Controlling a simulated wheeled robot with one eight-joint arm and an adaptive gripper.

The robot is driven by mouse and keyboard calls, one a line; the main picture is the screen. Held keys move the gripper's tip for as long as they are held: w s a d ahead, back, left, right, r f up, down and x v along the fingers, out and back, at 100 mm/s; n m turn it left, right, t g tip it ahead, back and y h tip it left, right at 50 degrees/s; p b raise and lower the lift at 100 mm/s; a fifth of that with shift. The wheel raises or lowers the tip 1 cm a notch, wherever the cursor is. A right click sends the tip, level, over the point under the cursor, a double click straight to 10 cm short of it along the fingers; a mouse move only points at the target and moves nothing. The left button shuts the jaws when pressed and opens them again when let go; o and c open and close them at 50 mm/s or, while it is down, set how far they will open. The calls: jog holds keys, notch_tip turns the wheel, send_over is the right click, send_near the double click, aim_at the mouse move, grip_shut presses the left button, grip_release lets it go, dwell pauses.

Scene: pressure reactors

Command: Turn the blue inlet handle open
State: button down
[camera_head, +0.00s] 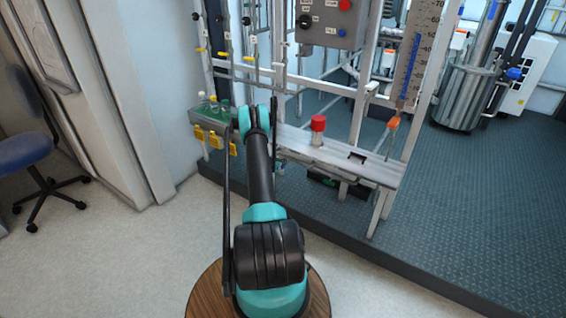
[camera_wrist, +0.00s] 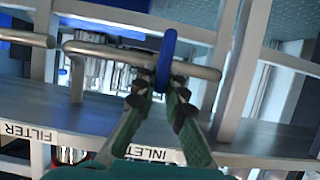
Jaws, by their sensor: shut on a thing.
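The blue inlet handle (camera_wrist: 166,60) shows in the wrist view as an upright blue lever in front of a bent metal pipe (camera_wrist: 110,52). My gripper (camera_wrist: 164,80) has its two green fingers closed on the lower part of the handle. The upper part of the handle sticks up above the fingertips. An INLET label (camera_wrist: 147,153) is on the ledge below, partly between the fingers. In the head view my arm reaches toward the metal frame, and it hides my gripper and the handle.
A FILTER label (camera_wrist: 30,132) is on the ledge at the left. In the head view a red-capped part (camera_head: 318,124) stands on the bench right of my arm. A blue chair (camera_head: 25,150) is far left. Floor is free at the left.

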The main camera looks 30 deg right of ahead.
jog(key=shift+w+a+n+g, duration=0.15)
jog(key=shift+n+g, duration=0.15)
jog(key=shift+n, duration=0.3)
jog(key=c, duration=1.6)
grip_release()
